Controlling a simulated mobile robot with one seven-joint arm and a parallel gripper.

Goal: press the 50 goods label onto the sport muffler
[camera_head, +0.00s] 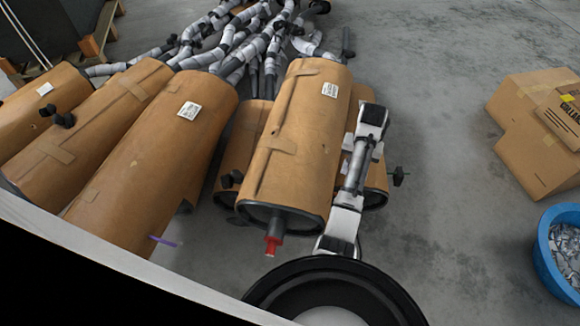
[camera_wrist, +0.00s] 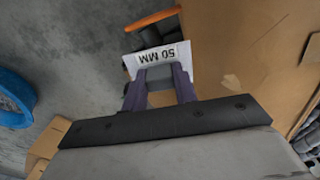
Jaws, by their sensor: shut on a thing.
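Several brown-wrapped mufflers lie side by side in the head view; I cannot tell by name which is the sport muffler. The one nearest my arm (camera_head: 350,180) is a large wrapped muffler (camera_head: 292,130) with a red-tipped pipe and a white label near its far end. In the wrist view, my gripper (camera_wrist: 159,78) is shut on a white label (camera_wrist: 183,52) printed "50 MM", which appears upside down. A brown wrapped surface (camera_wrist: 235,45) stands just right of the label; whether they touch is unclear. My fingers and the held label cannot be made out in the head view.
Wrapped pipes (camera_head: 230,45) crowd the back. Cardboard boxes (camera_head: 530,150) and a blue bin (camera_head: 545,255) stand at the right. Grey floor (camera_head: 440,130) between them and the mufflers is free. An orange part (camera_wrist: 152,18) shows beyond the label in the wrist view.

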